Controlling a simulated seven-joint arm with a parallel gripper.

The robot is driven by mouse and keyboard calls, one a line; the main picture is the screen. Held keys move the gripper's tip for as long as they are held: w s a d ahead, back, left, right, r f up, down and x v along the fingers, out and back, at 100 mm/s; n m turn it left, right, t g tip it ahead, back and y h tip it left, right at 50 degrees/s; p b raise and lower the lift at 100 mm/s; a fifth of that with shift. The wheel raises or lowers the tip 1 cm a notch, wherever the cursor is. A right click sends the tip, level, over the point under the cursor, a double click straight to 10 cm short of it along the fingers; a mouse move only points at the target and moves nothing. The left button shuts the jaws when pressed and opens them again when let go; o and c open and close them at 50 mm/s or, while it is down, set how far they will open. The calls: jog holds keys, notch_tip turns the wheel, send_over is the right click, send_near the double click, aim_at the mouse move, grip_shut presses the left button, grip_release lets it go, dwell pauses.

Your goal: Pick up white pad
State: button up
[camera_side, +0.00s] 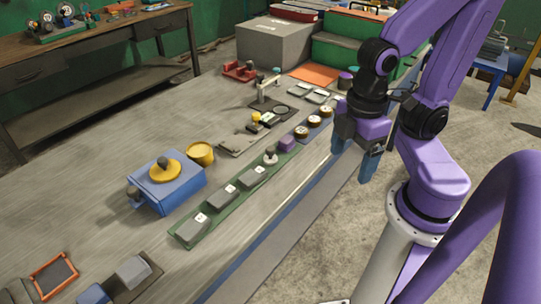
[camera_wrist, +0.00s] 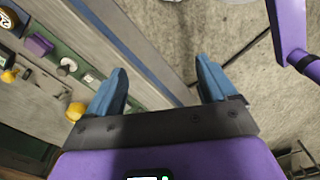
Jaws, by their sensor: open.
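A small whitish round piece with a grey knob, which may be the white pad, stands on the green strip (camera_side: 208,218) in the side view (camera_side: 270,158). It sits beside a purple block (camera_side: 287,143). In the wrist view the whitish piece shows at upper left (camera_wrist: 68,65), near the purple block (camera_wrist: 40,44). My gripper (camera_side: 356,158) has blue fingers, open and empty, pointing down. It is to the right of the strip, near the bench's edge. In the wrist view my gripper (camera_wrist: 161,70) has the bench edge and floor between its fingers. No contact shows.
Grey blocks with white labels (camera_side: 223,196) share the green strip. Round brown-rimmed pieces (camera_side: 313,121) line the edge beyond the purple block. A blue box with a yellow disc (camera_side: 165,169) and a yellow cup (camera_side: 201,153) stand left.

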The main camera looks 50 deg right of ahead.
jog(key=shift+c, duration=1.3)
jog(key=n, duration=0.8)
send_over(270, 149)
notch_tip(270, 149, down, 12)
jog(key=shift+s+f, duration=0.1)
jog(key=shift+s, duration=0.05)
jog(key=shift+f, duration=2.75)
jog(key=c, duration=1.1)
